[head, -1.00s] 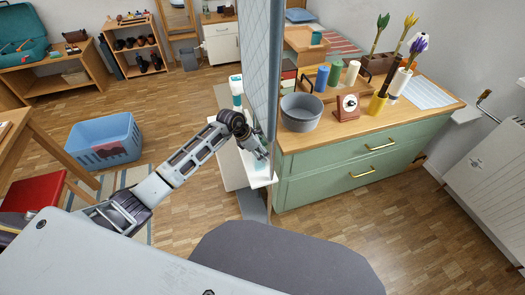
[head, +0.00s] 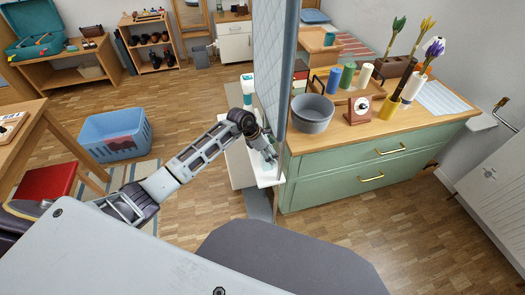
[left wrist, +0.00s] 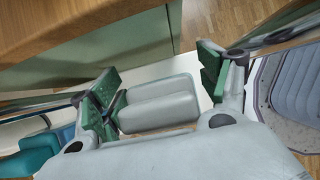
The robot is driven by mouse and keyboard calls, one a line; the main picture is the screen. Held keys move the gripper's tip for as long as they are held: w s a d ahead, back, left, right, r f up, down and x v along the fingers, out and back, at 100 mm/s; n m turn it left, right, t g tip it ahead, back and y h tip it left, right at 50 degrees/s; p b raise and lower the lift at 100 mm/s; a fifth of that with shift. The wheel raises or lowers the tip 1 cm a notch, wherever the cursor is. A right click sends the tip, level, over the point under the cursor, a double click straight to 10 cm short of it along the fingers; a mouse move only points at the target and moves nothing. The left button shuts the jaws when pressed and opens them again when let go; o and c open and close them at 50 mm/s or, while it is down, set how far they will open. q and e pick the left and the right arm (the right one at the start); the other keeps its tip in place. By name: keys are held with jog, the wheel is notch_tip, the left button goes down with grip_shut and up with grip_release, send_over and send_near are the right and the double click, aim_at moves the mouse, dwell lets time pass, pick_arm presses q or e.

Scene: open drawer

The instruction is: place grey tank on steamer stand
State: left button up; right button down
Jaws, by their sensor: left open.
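My left gripper (head: 270,157) reaches down to a small white platform (head: 267,176) beside the tall upright panel. In the left wrist view, my left gripper (left wrist: 158,82) is open, with its green-padded fingers spread. A light grey, two-lobed block (left wrist: 160,103), which looks like the grey tank, lies between and below the fingers. A pale surface shows around it. I cannot tell whether either finger touches it. The steamer stand seems to be the white structure with that platform; its lower part is partly hidden by my arm. My right gripper is not in view.
The tall panel (head: 272,75) stands close to my left gripper. A green drawer cabinet (head: 340,172) with a grey bowl (head: 312,113) on top is just to the right. A blue basket (head: 115,135) sits on the floor at left.

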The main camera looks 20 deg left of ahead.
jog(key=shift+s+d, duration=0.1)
pick_arm(q)
jog(key=shift+v, duration=0.75)
jog(key=shift+s+a+r, duration=0.5)
jog(key=shift+a+r, duration=0.2)
jog(key=shift+a, duration=0.05)
jog(key=s+a, duration=0.6)
jog(key=a, duration=0.3)
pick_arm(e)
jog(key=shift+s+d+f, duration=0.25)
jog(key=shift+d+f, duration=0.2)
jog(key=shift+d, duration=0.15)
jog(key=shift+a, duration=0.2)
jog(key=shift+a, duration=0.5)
